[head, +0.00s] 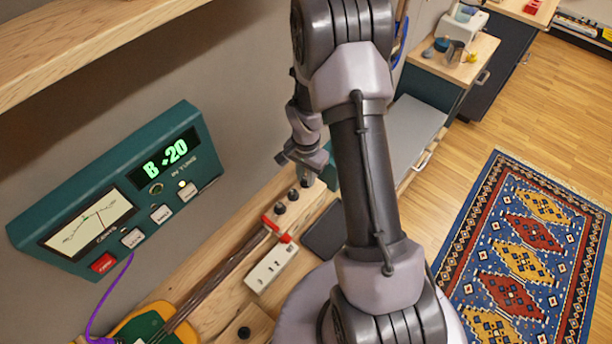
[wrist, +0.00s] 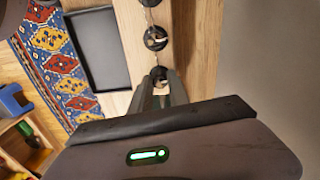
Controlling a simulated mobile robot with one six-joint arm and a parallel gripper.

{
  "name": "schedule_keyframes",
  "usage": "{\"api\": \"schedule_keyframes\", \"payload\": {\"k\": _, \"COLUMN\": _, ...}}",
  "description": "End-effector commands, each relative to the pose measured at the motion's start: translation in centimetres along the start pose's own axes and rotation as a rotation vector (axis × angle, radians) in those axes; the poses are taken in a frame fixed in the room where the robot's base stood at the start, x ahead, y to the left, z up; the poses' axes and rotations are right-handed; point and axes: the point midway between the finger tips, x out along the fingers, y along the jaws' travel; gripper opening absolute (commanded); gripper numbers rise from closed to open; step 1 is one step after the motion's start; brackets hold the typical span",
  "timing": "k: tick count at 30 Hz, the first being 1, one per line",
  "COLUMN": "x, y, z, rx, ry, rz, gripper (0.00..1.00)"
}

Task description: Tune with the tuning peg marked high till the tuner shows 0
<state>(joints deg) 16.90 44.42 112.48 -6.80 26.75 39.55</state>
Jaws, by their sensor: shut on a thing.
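The green tuner (head: 30,228) on the left shows a B and 20 on its display (head: 165,157); I cannot read the small sign surely. Its dial (head: 90,222) has the needle leaning right of the middle. My gripper (head: 306,176) is at the wall end of the wooden board, shut on the end black tuning peg; it also shows in the wrist view (wrist: 160,88), fingers around that peg (wrist: 158,72). Two more pegs stand in line, a middle peg (head: 293,194) and a peg nearer the tuner (head: 280,208). No marking on the pegs is readable.
A white box (head: 270,270) and a red part (head: 284,237) sit on the board. A green and yellow instrument body (head: 140,326) with a purple cable (head: 98,310) is at lower left. A dark tray (wrist: 93,48) lies beside the board. A patterned rug (head: 520,260) covers the floor.

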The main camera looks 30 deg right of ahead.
Motion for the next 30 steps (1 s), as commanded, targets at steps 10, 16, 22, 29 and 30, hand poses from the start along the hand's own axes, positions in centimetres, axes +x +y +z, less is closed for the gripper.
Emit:
{"api": "schedule_keyframes", "payload": {"k": 10, "x": 0.04, "y": -0.03, "z": -0.02, "rx": -0.270, "ry": 0.000, "rz": 0.000, "gripper": 0.00}}
{"api": "schedule_keyframes", "payload": {"k": 16, "x": 0.00, "y": -0.03, "z": -0.02, "rx": -0.409, "ry": 0.001, "rz": -0.001, "gripper": 0.00}}
{"api": "schedule_keyframes", "payload": {"k": 22, "x": -0.03, "y": -0.04, "z": -0.03, "rx": -0.509, "ry": 0.001, "rz": -0.001, "gripper": 0.00}}
{"api": "schedule_keyframes", "payload": {"k": 29, "x": -0.06, "y": -0.05, "z": -0.04, "rx": -0.567, "ry": 0.001, "rz": -0.001, "gripper": 0.00}}
{"api": "schedule_keyframes", "payload": {"k": 30, "x": -0.06, "y": -0.05, "z": -0.04, "rx": -0.572, "ry": 0.001, "rz": -0.001, "gripper": 0.00}}
